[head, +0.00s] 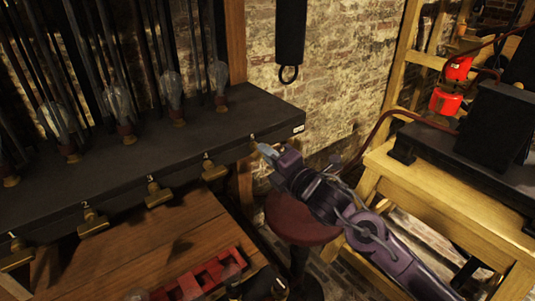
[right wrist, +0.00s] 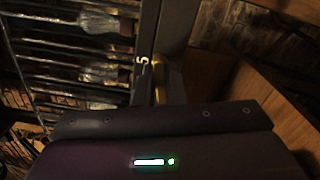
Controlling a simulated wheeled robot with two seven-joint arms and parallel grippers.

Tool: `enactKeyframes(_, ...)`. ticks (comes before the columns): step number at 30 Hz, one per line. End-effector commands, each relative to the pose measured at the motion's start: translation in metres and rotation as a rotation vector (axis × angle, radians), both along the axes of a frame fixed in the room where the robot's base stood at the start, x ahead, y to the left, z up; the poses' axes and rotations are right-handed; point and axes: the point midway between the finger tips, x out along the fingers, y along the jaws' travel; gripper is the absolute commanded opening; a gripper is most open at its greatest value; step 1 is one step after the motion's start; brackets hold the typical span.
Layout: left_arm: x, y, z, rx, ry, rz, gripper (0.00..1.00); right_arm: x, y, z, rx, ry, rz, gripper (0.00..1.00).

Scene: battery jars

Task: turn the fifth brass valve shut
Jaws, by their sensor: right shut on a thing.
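The fifth brass valve (right wrist: 160,80) is beside the white label 5 in the right wrist view, on the edge of a dark pipe-like bench. My right gripper (head: 266,152) reaches to the right end of this bench in the head view and hides most of the valve there. In the right wrist view my right gripper's fingers (right wrist: 160,88) lie on both sides of the brass handle and are shut on it. How far the valve is turned cannot be told.
Other brass valves, such as the one by label 4 (head: 214,170), line the front of the dark bench (head: 200,135). Glass bulbs (head: 171,85) stand on it. A round red stool (head: 300,222) is below my right arm. A yellow wooden frame (head: 430,185) stands right.

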Motion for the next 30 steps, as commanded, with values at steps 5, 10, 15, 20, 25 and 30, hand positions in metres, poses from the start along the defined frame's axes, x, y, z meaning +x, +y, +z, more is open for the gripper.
enactKeyframes(5,-0.0004,-0.0001,0.0026,0.0,0.001,0.0,0.36,0.0002,-0.0005,-0.0011,0.103,0.077,-0.002,0.0)
enactKeyframes(10,-0.0006,0.0,0.0041,0.0,0.001,0.0,0.36,0.0001,-0.0001,-0.002,0.176,0.132,-0.001,0.0)
enactKeyframes(15,-0.0007,0.0,0.005,0.0,0.001,0.0,0.36,0.0003,-0.0003,-0.0023,0.219,0.163,-0.001,0.0)
enactKeyframes(20,-0.0008,0.0,0.0052,0.0,0.001,0.0,0.36,0.0004,-0.0006,-0.0026,0.239,0.177,-0.002,0.0)
enactKeyframes(25,-0.0009,0.0,0.0052,0.0,0.002,0.0,0.36,0.0005,-0.0007,-0.0028,0.244,0.18,-0.002,0.0)
enactKeyframes(30,-0.001,0.0,0.0052,0.0,0.002,0.0,0.36,0.0004,-0.0006,-0.0029,0.244,0.18,-0.002,0.0)
